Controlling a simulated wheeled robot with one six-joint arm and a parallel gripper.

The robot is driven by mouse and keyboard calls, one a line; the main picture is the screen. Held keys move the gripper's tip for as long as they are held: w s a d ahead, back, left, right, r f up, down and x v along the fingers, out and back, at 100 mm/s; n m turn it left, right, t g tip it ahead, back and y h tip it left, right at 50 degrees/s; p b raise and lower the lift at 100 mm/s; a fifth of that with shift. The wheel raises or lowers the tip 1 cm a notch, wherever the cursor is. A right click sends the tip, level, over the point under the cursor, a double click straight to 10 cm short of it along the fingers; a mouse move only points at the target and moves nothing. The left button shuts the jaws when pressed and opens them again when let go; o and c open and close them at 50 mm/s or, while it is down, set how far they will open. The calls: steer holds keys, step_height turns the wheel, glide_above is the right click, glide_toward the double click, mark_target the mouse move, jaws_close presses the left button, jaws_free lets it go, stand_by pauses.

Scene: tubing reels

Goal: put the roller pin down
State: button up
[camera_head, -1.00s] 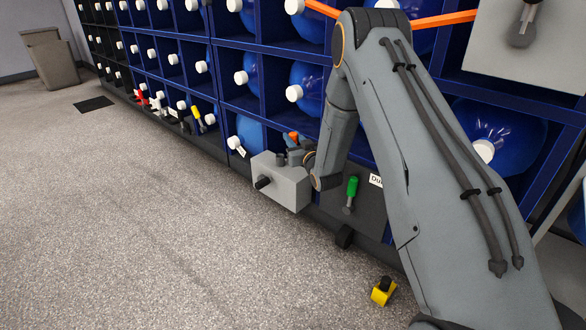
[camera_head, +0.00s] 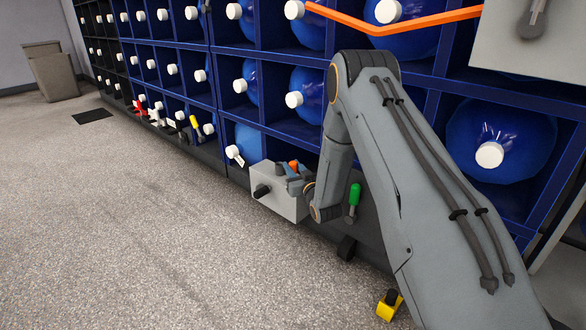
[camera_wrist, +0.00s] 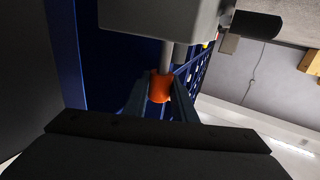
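The roller pin has an orange handle (camera_wrist: 160,88) and a grey shaft (camera_wrist: 167,58). In the wrist view the handle sits between the two fingers of my gripper (camera_wrist: 160,100), which look shut on it. The shaft runs from the handle toward a grey box (camera_wrist: 150,15). In the head view the orange handle (camera_head: 293,165) shows at my gripper (camera_head: 292,177), close over the top of the grey box (camera_head: 285,200), which has a black knob on its side. Whether the shaft enters the box is hard to tell.
A blue rack (camera_head: 262,118) of reels with white hubs fills the back. A green-handled pin (camera_head: 354,194) stands right of the box. A yellow block (camera_head: 390,306) lies on the floor by my arm. An orange bar (camera_head: 400,28) crosses the rack.

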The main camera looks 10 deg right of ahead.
steer(key=o, duration=0.4)
steer(key=shift+r, duration=0.1)
